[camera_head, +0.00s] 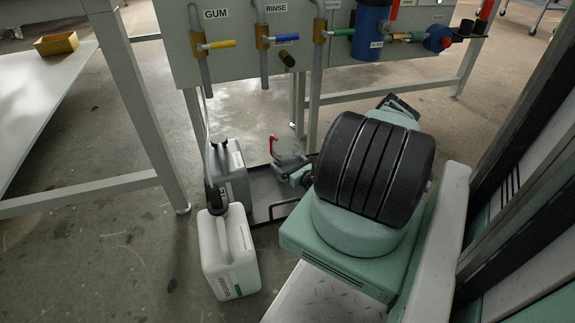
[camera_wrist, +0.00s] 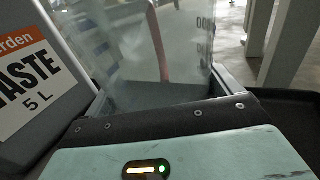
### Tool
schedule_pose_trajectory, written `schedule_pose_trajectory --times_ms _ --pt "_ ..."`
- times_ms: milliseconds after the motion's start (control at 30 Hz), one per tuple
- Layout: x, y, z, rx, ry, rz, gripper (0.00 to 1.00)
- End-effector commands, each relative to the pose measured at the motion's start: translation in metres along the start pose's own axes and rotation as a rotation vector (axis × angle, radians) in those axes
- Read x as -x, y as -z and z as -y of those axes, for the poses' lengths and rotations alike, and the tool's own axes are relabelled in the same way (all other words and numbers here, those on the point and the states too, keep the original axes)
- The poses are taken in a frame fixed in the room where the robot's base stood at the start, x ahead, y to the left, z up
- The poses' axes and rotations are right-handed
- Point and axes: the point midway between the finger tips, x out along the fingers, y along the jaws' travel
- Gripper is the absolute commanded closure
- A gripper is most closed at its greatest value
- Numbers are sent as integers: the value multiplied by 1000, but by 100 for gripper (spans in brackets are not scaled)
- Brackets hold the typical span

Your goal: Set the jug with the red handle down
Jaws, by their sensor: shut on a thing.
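The clear jug (camera_head: 288,150) with the red handle is low under the panel, over the back of a dark tray (camera_head: 262,212). Its red handle (camera_head: 273,146) is on the left side. In the wrist view the jug's see-through wall (camera_wrist: 110,55) with dark markings fills the upper middle, and the red handle shows through it (camera_wrist: 157,42). My gripper (camera_head: 294,170) is shut on the jug, reaching it from the front right. The jug's base is hidden, so I cannot tell whether it touches the tray. The jug looks about upright.
A grey container (camera_head: 238,178) stands at the tray's left; its label (camera_wrist: 28,80) reads "WASTE 5 L" in the wrist view. A white canister (camera_head: 232,255) stands in front. Frame legs (camera_head: 150,120) and hanging pipes (camera_head: 315,90) flank the space. Bare floor lies left.

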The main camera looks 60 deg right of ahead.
Motion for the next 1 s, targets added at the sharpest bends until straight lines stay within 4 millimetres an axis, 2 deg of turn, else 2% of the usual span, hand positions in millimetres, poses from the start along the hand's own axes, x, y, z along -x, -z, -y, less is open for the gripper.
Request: schedule_pose_trajectory --times_ms 200,233,267,567,767,1000 --pt "0 2 0 0 0 1 35" --pt "0 3 0 0 0 0 7" --pt "0 2 0 0 0 1 0" --pt "0 -3 0 0 0 0 0" --pt "31 -6 0 -2 3 -1 0" --pt "82 -5 1 -1 4 -1 0"
